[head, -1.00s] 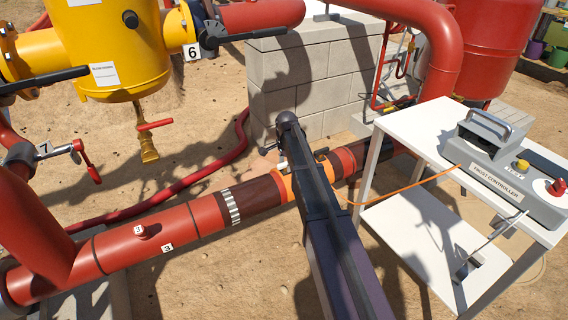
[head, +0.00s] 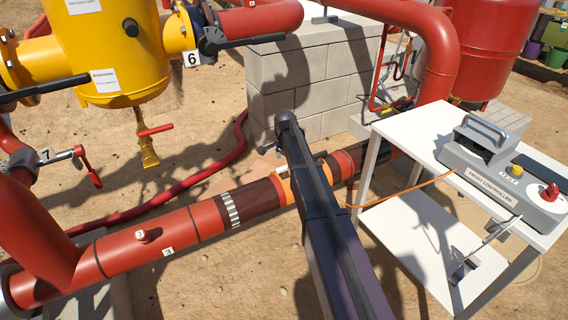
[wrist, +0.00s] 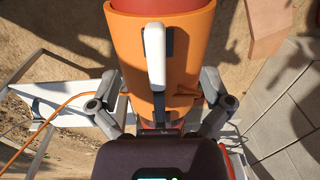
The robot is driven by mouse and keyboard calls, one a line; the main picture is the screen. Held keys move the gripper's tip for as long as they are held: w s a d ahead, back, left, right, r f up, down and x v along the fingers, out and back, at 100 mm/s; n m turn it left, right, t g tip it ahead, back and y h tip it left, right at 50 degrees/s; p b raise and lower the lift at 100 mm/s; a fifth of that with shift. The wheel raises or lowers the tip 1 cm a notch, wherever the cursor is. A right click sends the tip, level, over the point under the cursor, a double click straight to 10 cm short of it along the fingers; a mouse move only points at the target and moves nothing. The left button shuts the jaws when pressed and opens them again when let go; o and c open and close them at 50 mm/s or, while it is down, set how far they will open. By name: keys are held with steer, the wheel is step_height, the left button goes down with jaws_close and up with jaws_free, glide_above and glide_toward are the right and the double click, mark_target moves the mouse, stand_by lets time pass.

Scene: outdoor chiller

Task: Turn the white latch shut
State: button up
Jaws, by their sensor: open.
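The white latch (wrist: 155,55) shows in the wrist view as an upright white bar on a dark mount. It sits on the orange collar (wrist: 185,55) around the red pipe. My gripper (wrist: 157,100) is open in the wrist view, with one finger to each side of the collar's lower part. The latch stands between the fingers and farther up the picture. I cannot tell whether the fingers touch the collar.
An orange cable (head: 405,190) runs from the collar to the frost controller (head: 490,180) on a white table (head: 410,130) at the right. A block wall (head: 310,85) stands behind the pipe. A yellow vessel (head: 125,60) hangs at the left. Sandy ground lies in front.

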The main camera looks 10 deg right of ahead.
mark_target(284, 166)
steer(key=shift+s+r+p, duration=0.1)
steer(key=shift+r+p, duration=1.95)
steer(key=shift+r, duration=0.3)
steer(key=s+n, duration=1.4)
steer(key=s, duration=1.6)
step_height(284, 166, up, 21)
steer(key=w+p, duration=0.1)
steer(key=p, duration=2)
steer(key=shift+a+g, duration=0.25)
steer(key=shift+g, duration=0.05)
steer(key=c, duration=0.6)
